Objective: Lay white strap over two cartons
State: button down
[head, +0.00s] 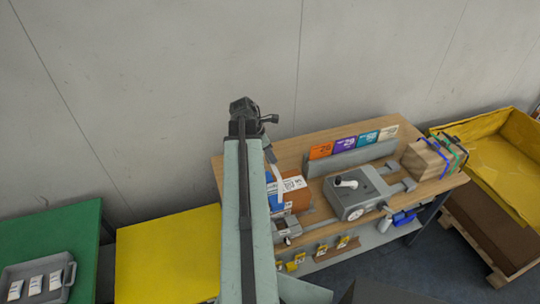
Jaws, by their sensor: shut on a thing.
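My gripper (267,154) is at the far end of my arm, above the left part of the wooden table. It is shut on a narrow white strap (272,178) that hangs down by the cartons. A blue carton (272,197) and an orange-brown carton (298,199) with a white label stand side by side below it. My arm hides the left side of the blue carton. I cannot tell whether the strap touches the cartons.
A strapped wooden-looking box (434,158) sits at the table's (407,132) right end. A yellow surface (165,258) and a green table (60,235) lie left.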

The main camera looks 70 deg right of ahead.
jog(key=shift+s+f, duration=0.1)
jog(key=shift+s, duration=0.05)
notch_tip(320, 180, down, 2)
jog(key=shift+f+b, duration=0.1)
jog(key=shift+b, duration=1.1)
notch_tip(320, 180, down, 14)
jog(key=b, duration=1.4)
jog(key=c, duration=0.9)
grip_release()
jog(key=shift+o, duration=0.2)
jog(key=p+v, duration=0.7)
jog(key=v, duration=0.1)
jog(key=shift+d, duration=0.1)
